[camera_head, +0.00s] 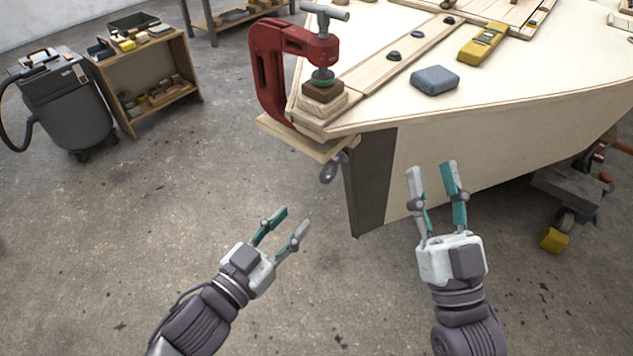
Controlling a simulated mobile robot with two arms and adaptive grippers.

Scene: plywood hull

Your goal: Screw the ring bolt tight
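The ring bolt (333,168) is a small grey metal ring at the bow of the plywood hull (500,135). It sits just below the light wooden board under the clamp, beside the dark stem strip (370,185). How far it is threaded in cannot be made out. My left gripper (295,218) is open and empty, below and left of the ring bolt and apart from it. My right gripper (430,170) is open and empty, in front of the hull side, right of the ring bolt. Both point up toward the hull in the picture.
A red clamp (267,75) grips wooden blocks (322,103) at the bow tip. On the deck lie a grey-blue block (435,80) and a yellow level (482,45). A vacuum (72,110) and wooden shelf (145,75) stand left. The floor between is clear.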

